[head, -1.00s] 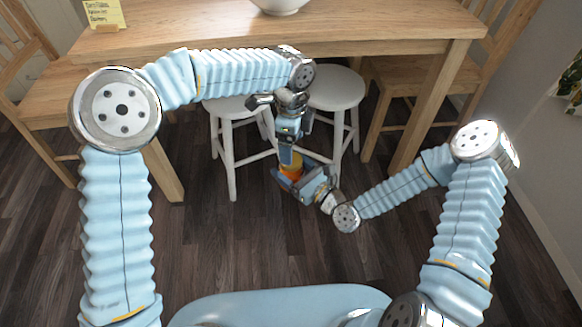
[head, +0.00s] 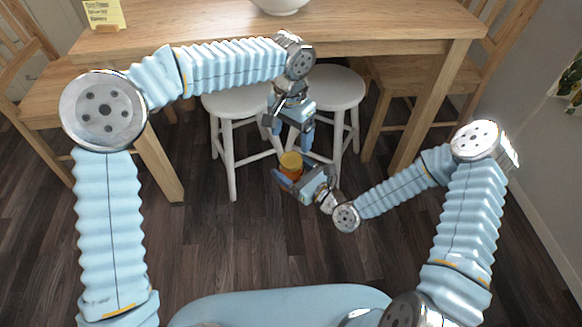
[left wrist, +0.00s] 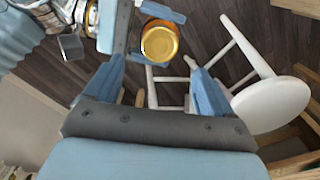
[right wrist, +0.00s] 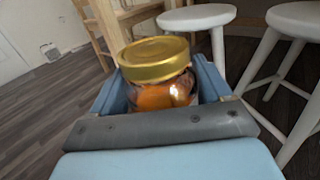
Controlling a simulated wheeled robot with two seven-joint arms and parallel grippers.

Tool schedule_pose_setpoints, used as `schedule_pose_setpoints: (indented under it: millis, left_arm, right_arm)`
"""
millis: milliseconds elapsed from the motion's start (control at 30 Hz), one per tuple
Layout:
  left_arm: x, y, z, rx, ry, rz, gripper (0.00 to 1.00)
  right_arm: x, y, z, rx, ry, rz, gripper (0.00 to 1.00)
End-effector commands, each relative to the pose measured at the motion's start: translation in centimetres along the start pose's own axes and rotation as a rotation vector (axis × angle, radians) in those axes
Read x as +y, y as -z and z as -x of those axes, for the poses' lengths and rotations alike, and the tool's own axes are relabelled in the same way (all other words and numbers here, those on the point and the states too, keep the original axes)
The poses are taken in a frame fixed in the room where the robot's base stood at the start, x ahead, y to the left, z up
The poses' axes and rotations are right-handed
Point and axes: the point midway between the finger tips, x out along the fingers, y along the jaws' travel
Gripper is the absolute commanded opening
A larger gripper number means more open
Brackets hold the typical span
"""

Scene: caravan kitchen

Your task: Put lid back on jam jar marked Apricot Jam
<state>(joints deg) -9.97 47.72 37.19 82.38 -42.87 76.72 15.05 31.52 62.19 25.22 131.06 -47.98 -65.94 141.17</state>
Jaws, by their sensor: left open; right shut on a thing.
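The jam jar (right wrist: 165,92) is glass with orange contents, held upright between the fingers of my right gripper (right wrist: 160,95). A gold lid (right wrist: 154,58) sits on top of the jar and looks level. The jar's label is not readable in these frames. In the head view the jar and lid (head: 291,160) are in front of the white stools. My left gripper (head: 289,133) is open and empty, above the jar and apart from it. In the left wrist view the gold lid (left wrist: 160,43) shows beyond the open left fingers (left wrist: 155,88).
A wooden table (head: 200,40) stands at the back with a white bowl (head: 280,4) and a yellow note (head: 104,14) on it. Two white stools (head: 335,88) stand close behind my grippers. Wooden chairs (head: 425,85) flank the table. The dark floor in front is clear.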

Motion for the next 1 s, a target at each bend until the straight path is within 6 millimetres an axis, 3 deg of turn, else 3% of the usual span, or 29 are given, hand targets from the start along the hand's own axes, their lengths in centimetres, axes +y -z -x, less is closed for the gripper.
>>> schedule_pose_setpoints:
  millis: [167,600,1000]
  left_arm:
    - [0.0,0.0,-1.4,-0.002,-0.002,-0.002,0.84]
    - [0.0,0.0,-7.3,-0.001,-0.001,-0.002,0.84]
    - [0.0,0.0,-8.0,0.0,0.0,-0.001,0.84]
  right_arm:
    - [0.0,-0.1,0.0,-0.002,0.0,0.0,0.0]
    - [0.0,-0.1,0.0,-0.002,0.0,0.001,0.0]
    - [0.0,-0.1,0.0,-0.002,0.0,0.0,0.0]
